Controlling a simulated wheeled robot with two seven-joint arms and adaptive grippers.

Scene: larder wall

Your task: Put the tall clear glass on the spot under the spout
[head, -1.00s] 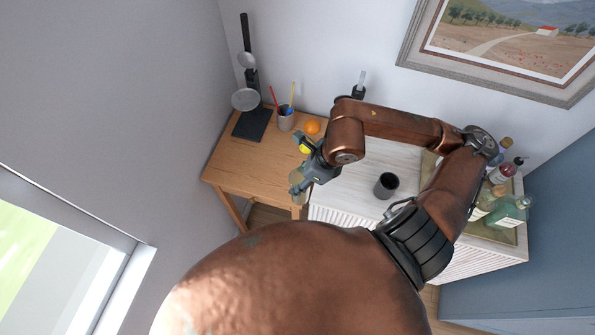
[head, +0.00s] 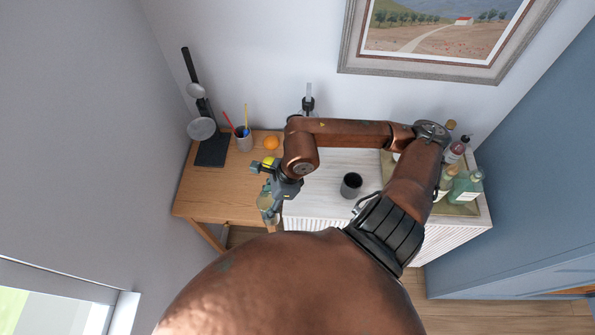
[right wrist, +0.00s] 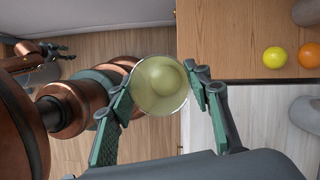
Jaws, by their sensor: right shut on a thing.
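My right gripper (head: 272,206) is shut on a clear glass (head: 265,201). The right wrist view shows this glass (right wrist: 160,86) end-on between the two fingers, looking yellowish-green. It is held in the air near the front right corner of the wooden desk, over the floor and the desk's edge. A small black fixture with a clear upright tube (head: 308,92) stands at the back by the wall; my arm partly hides it. I cannot make out a spout or the spot under it. What looks like my left gripper (right wrist: 58,51) is small in the right wrist view.
The wooden desk (head: 215,190) holds a black stand (head: 211,150) with round pale parts, a pencil cup (head: 243,142), an orange (head: 271,143) and a yellow ball (right wrist: 273,57). On the white cabinet are a dark cup (head: 351,185) and a tray (head: 457,209) of bottles.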

